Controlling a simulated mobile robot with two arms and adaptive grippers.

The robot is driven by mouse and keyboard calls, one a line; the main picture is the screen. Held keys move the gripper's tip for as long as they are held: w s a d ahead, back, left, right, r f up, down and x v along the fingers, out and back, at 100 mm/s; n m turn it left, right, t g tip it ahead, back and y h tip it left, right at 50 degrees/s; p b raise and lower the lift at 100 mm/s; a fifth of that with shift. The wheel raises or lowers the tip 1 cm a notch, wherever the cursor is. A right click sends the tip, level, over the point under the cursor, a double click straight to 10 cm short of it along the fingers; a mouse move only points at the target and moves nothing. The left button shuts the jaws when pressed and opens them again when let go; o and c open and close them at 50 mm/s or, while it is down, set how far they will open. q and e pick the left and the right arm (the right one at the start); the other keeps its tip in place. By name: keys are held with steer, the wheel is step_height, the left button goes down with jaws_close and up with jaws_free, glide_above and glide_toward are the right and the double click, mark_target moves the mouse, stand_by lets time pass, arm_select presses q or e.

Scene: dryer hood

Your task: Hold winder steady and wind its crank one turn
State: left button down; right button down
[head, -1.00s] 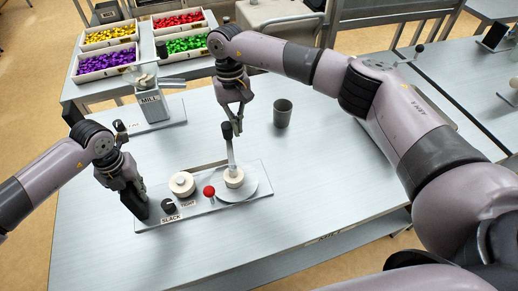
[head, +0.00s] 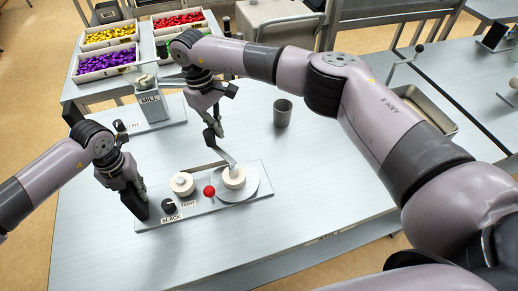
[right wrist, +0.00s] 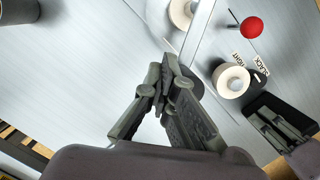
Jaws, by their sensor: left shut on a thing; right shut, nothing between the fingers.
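The winder's flat grey base (head: 262,175) lies on the table, with a white spool (head: 182,184), a red ball knob (head: 209,191), and a round disc (head: 248,192) under a white hub. From the hub the crank arm (head: 224,154) slants up-left to a dark knob (head: 210,137). My left gripper (head: 137,203) is shut on the dark block at the base's left end, which it mostly hides. My right gripper (head: 212,117) is shut and empty, its tips just by the crank knob. In the right wrist view, the fingers (right wrist: 165,85) partly cover the knob; contact is unclear.
A dark cup (head: 283,113) stands right of the crank. The mill (head: 152,107) stands behind my left gripper. Bins of coloured pieces (head: 107,63) sit at the back left. A metal tray (head: 428,108) lies on the right. The table's front is clear.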

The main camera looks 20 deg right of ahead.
stand_by(0.4)
step_height(320, 180, up, 7)
steer(key=d, duration=0.2)
stand_by(0.8)
steer(key=shift+d, duration=0.1)
step_height(320, 180, up, 12)
steer(key=w+a, duration=0.1)
steer(key=shift+w+a, duration=0.15)
steer(key=shift+w, duration=0.25)
stand_by(0.5)
step_height(320, 180, down, 19)
steer(key=s+d+m+t+y, duration=0.1)
steer(key=s+d+m+t, duration=0.1)
steer(key=m+t, duration=0.2)
steer(key=shift+d+y, duration=0.3)
stand_by(0.4)
